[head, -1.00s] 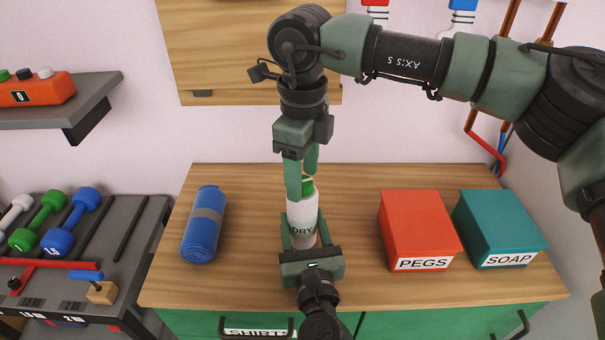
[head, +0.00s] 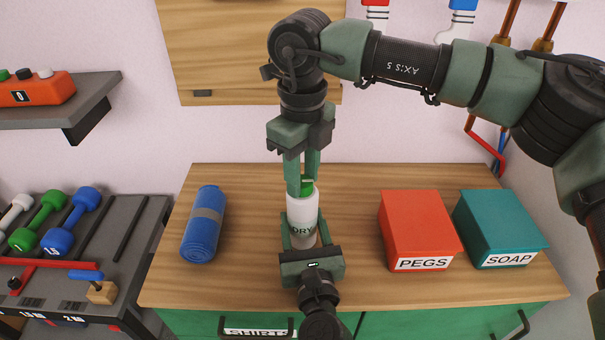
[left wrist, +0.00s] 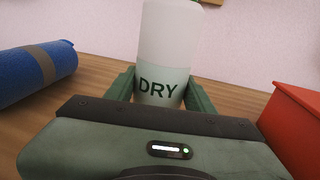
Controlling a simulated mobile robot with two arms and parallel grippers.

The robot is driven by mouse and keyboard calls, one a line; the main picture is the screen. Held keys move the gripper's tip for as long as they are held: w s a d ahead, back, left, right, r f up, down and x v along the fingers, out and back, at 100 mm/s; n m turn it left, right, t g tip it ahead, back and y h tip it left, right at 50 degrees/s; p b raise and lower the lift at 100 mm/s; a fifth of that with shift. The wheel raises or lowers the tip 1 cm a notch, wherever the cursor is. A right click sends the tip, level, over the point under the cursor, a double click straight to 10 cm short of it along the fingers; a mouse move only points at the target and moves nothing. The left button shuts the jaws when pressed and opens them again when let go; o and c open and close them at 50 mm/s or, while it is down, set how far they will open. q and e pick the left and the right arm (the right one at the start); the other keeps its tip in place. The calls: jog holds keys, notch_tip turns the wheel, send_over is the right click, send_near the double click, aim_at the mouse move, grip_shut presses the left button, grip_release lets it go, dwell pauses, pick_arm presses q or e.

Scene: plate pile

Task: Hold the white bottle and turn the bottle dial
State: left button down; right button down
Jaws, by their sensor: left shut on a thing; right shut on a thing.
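The white bottle (head: 303,212) with the word DRY stands upright on the wooden counter, in the middle of the head view. My left gripper (head: 303,236) is low at the front, shut on the bottle's lower body, one finger on each side. The left wrist view shows the bottle (left wrist: 165,65) between the fingers (left wrist: 160,92). The green bottle dial (head: 307,185) sits on top of the bottle. My right gripper (head: 304,186) points down from above and is shut on the dial. Its fingers partly hide the dial.
A rolled blue mat (head: 203,226) lies left of the bottle. A red PEGS box (head: 418,226) and a teal SOAP box (head: 498,226) stand to the right. A dumbbell rack (head: 110,235) is at the far left. The counter between mat, bottle and boxes is clear.

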aim_at(302, 181)
jog(key=shift+m, duration=0.6)
jog(key=c, duration=1)
grip_release()
jog(key=shift+o, duration=0.2)
notch_tip(302, 181, up, 12)
pick_arm(q)
jog(key=shift+c, duration=2.3)
grip_release()
